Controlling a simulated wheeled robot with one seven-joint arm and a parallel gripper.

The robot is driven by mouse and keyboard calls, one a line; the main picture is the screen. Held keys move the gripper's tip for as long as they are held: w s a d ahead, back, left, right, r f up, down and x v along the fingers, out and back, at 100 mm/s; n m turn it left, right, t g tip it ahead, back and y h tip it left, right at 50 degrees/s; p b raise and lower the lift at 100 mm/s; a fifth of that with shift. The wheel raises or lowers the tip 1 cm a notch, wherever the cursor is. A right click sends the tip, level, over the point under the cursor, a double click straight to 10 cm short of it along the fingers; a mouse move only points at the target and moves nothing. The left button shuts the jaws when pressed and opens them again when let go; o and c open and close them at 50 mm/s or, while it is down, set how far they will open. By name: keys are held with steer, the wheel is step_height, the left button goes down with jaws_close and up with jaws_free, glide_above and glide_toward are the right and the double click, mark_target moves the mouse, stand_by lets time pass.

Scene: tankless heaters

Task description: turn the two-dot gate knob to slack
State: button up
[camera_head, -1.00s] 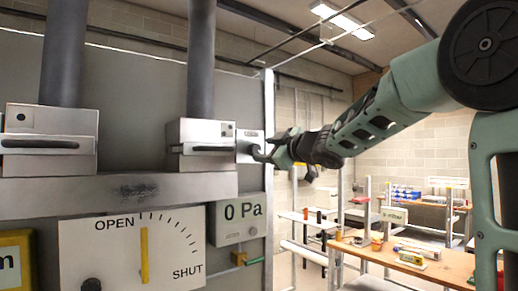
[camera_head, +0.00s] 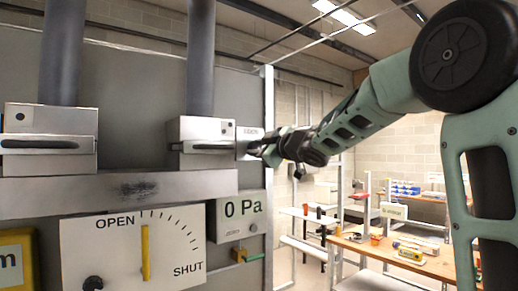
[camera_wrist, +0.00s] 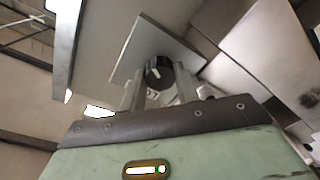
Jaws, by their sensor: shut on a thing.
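The right gate box (camera_head: 205,140) sits on the right pipe, with a small dark mark on its face; I cannot count dots at this size. A light plate (camera_head: 248,136) with small unreadable lettering is at its right side. My gripper (camera_head: 266,150) is at this plate, coming from the right. In the wrist view, a round black knob (camera_wrist: 159,71) with a white pointer line stands on the square plate (camera_wrist: 150,42). My gripper (camera_wrist: 160,88) is shut on the knob, one finger on each side. The fingers and head-view angle hide the knob there.
A left gate box (camera_head: 48,140) has a dark handle. Below are an OPEN–SHUT dial (camera_head: 130,250) with its yellow pointer upright near OPEN, and a 0 Pa display (camera_head: 241,214). A metal post (camera_head: 268,100) stands close behind my gripper. A workbench (camera_head: 400,255) is at right.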

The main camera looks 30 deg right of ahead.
steer(key=n+b, duration=0.2)
steer(key=n, duration=0.3)
steer(key=shift+f+n+b, duration=0.15)
steer(key=shift+n+b, duration=0.15)
steer(key=shift+b, duration=0.1)
steer(key=n+b, duration=0.2)
steer(key=n, duration=0.3)
steer(key=shift+g, duration=0.3)
steer(key=n+h+b, duration=0.1)
steer(key=n+b, duration=0.1)
steer(key=n, duration=0.3)
steer(key=n+b, duration=0.2)
steer(key=n, duration=0.2)
steer(key=shift+n, duration=0.7)
steer(key=o, duration=1)
steer(key=shift+c, duration=0.2)
steer(key=shift+a, duration=0.1)
